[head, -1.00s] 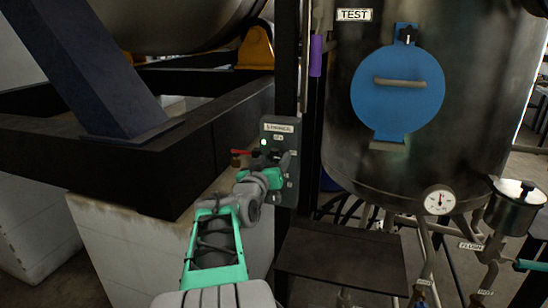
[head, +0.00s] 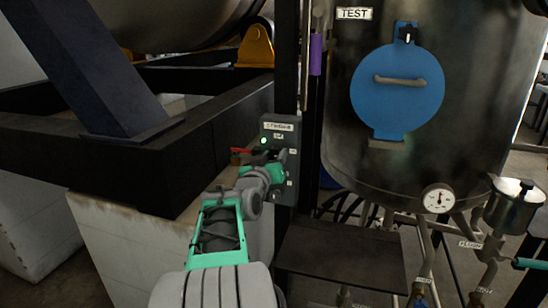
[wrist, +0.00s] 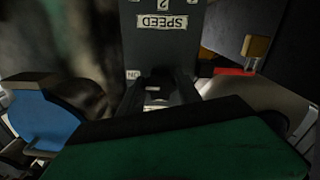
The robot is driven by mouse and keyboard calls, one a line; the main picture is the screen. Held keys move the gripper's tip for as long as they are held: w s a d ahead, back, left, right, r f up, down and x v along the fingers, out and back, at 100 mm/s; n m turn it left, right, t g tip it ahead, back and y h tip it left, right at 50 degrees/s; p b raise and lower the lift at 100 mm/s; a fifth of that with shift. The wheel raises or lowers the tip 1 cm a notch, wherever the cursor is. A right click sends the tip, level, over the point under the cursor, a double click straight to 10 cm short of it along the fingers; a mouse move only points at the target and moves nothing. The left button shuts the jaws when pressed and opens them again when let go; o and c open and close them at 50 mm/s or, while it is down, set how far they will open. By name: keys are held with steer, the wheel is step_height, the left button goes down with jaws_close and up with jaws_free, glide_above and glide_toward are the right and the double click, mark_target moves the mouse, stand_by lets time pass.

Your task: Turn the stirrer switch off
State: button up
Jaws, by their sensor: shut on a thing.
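The grey control box (head: 293,160) hangs on a dark post left of the steel tank. Its small green light (head: 264,140) is lit. The box also fills the upper middle of the wrist view (wrist: 157,50), upside down, with a SPEED label and an ON label. My gripper (head: 270,158) is at the front of the box and hides part of it. In the wrist view my gripper (wrist: 156,92) is shut on the switch (wrist: 155,101) just by the ON label. Most of the switch is hidden between the fingers, so its exact position is unclear.
A red-handled valve (head: 241,150) sits close to the left of the box. The steel tank (head: 430,130) with its blue hatch (head: 398,95) stands to the right. A dark metal shelf (head: 340,255) lies below, and a dark beam frame (head: 215,145) runs on the left.

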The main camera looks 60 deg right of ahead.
jaws_close()
steer(key=shift+n, duration=0.4)
steer(key=n+b, duration=0.1)
steer(key=n, duration=0.1)
steer(key=shift+f+n, duration=0.1)
steer(key=shift+n, duration=0.3)
steer(key=n+b, duration=0.1)
steer(key=n, duration=0.3)
steer(key=shift+n, duration=0.3)
steer(key=n, duration=0.5)
steer(key=shift+s+r+p, duration=0.1)
steer(key=shift+r+p, duration=0.15)
steer(key=shift+p, duration=0.1)
steer(key=n+p, duration=0.1)
steer(key=n, duration=0.3)
steer(key=shift+n, duration=0.3)
